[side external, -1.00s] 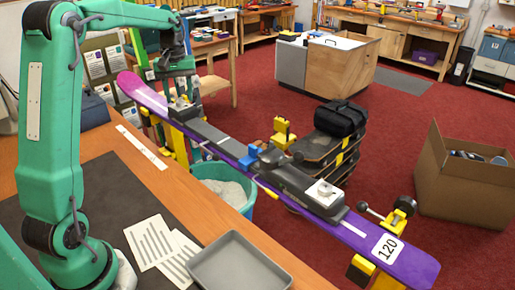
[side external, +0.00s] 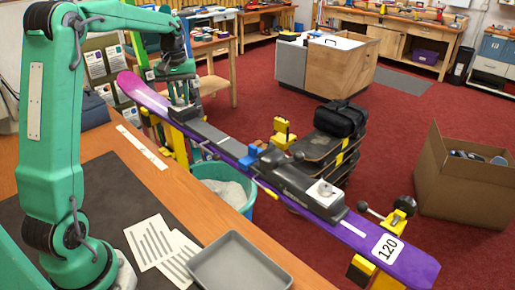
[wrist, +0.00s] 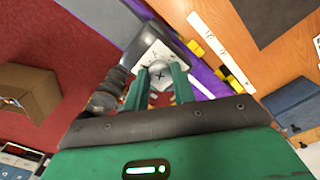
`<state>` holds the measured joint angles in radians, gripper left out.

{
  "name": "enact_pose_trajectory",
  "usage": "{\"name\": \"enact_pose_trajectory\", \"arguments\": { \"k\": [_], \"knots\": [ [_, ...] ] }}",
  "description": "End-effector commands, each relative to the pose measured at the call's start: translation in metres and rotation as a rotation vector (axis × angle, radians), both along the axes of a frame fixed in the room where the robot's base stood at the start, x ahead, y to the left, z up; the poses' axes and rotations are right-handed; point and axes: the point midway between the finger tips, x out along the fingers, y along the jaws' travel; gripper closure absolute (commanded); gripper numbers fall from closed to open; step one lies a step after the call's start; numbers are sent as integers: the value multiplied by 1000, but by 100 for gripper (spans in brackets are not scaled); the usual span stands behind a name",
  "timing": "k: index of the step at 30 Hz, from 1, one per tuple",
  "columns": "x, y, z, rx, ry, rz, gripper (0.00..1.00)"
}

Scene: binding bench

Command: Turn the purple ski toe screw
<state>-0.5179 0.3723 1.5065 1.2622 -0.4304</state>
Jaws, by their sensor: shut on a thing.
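The purple ski (side external: 222,143) lies clamped on yellow supports beside the bench, running from upper left to lower right with a 120 label near its right end. My gripper (side external: 184,110) points down onto the small fitting at its left part. In the wrist view, a round grey screw head (wrist: 159,76) with a dark cross sits on a pale plate (wrist: 158,54) of the purple ski (wrist: 203,75). My two green fingers (wrist: 160,85) are shut on the screw head, one on each side. The fingers partly hide the fitting in the side view.
A grey tray (side external: 238,268) and printed sheets (side external: 150,243) lie on the bench. A teal bin (side external: 246,200) stands under the ski. A cardboard box (side external: 462,190) is at the right. A black bag (side external: 341,117) tops a stack behind the ski.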

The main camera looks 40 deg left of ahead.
Motion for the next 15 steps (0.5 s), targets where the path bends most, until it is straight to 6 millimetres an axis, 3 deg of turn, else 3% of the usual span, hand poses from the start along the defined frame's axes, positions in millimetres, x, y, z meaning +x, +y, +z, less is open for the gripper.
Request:
{"name": "enact_pose_trajectory", "arguments": {
  "k": [15],
  "knots": [
    [0, 0, 1, 0, 0, -290, 97]
  ]
}}
